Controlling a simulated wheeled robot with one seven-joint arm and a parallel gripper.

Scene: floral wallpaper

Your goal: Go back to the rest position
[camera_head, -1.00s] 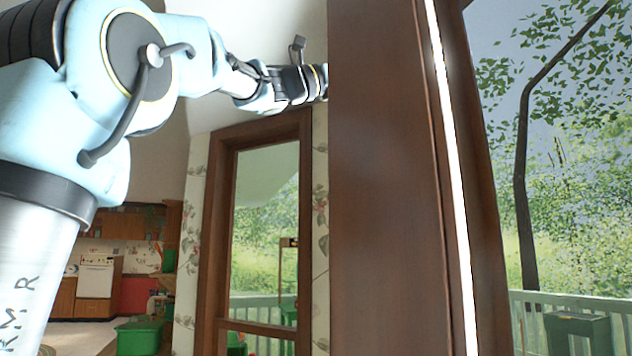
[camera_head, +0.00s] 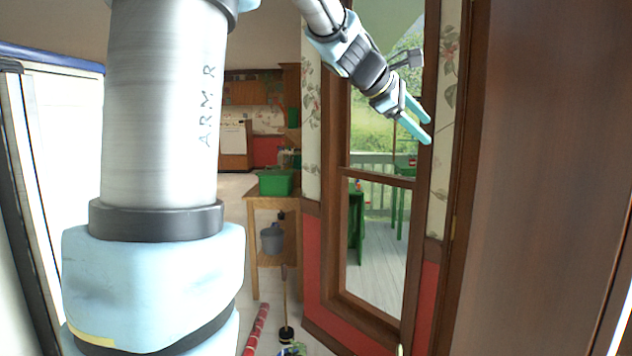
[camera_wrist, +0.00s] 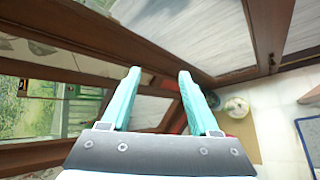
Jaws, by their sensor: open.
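My gripper (camera_head: 424,127) is at the upper right of the head view, in front of the brown-framed window. Its two light-blue fingers point down and to the right and stand apart with nothing between them. In the wrist view my gripper (camera_wrist: 158,84) shows the same two fingers open and empty, with window frame and wall behind them. My arm comes down from the top of the head view.
A brown wooden door or panel (camera_head: 545,180) fills the right side, close by. A wooden table (camera_head: 251,215) with a green bin (camera_head: 275,182) stands at middle left. A red striped roll (camera_head: 257,328) lies on the floor. A kitchen is at the back.

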